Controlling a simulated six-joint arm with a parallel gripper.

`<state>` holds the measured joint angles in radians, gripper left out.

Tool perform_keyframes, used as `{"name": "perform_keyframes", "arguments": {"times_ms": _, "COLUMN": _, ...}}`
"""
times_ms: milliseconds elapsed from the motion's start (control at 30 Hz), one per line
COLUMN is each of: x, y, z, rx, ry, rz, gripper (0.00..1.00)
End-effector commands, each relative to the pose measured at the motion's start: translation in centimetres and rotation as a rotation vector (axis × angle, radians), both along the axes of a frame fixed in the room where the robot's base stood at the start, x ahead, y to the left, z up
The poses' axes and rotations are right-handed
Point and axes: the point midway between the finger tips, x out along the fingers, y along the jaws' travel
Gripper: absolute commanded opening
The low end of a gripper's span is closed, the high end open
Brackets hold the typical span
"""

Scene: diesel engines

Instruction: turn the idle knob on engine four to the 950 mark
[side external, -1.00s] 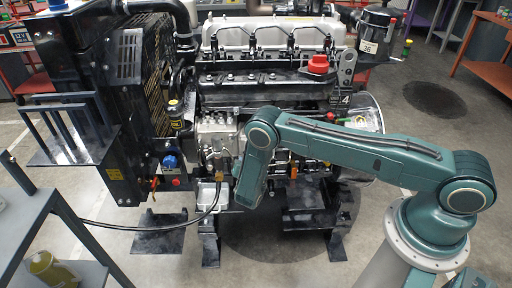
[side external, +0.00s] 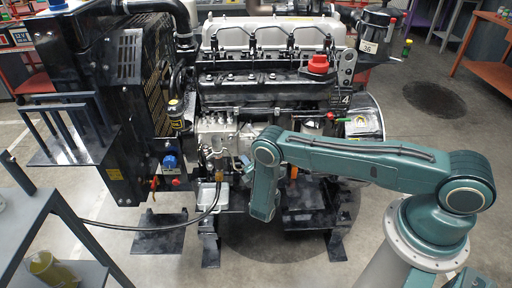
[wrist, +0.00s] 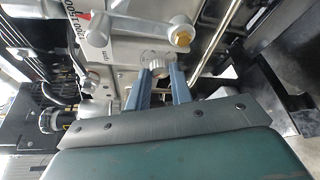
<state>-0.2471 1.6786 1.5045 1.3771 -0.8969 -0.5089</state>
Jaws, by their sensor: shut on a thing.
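Engine four (side external: 265,70) carries a plate marked 4 and stands behind my arm in the side view. In the wrist view, a small ribbed silver knob (wrist: 156,69) sits on a grey housing. The two blue fingers of my gripper (wrist: 158,76) are shut on this knob, one on each side. A scale (wrist: 78,30) with sideways, partly cut-off numbers and a red pointer lies at the top left of that view. I cannot read a 950 mark.
A brass-tipped lever (wrist: 181,39) stands close beside the knob, with a metal rod to its right. In the side view, a red cap (side external: 318,64) tops the engine. A black hose (side external: 150,227) runs to a grey cart (side external: 45,215) at left.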

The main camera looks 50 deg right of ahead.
Motion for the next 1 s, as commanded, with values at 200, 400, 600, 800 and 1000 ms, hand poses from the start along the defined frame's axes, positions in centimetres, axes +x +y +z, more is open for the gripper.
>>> {"name": "perform_keyframes", "arguments": {"times_ms": 200, "x": -0.05, "y": -0.09, "z": -0.14, "rx": 0.064, "ry": -0.064, "rz": -0.002, "gripper": 0.00}}
{"name": "perform_keyframes", "arguments": {"times_ms": 400, "x": -0.06, "y": -0.10, "z": -0.17, "rx": 0.091, "ry": -0.090, "rz": -0.003, "gripper": 0.00}}
{"name": "perform_keyframes", "arguments": {"times_ms": 600, "x": -0.05, "y": -0.11, "z": -0.16, "rx": 0.095, "ry": -0.093, "rz": -0.003, "gripper": 0.00}}
{"name": "perform_keyframes", "arguments": {"times_ms": 800, "x": -0.05, "y": -0.11, "z": -0.15, "rx": 0.094, "ry": -0.093, "rz": -0.003, "gripper": 0.00}}
{"name": "perform_keyframes", "arguments": {"times_ms": 1000, "x": -0.04, "y": -0.09, "z": -0.13, "rx": 0.094, "ry": -0.093, "rz": -0.002, "gripper": 0.44}}
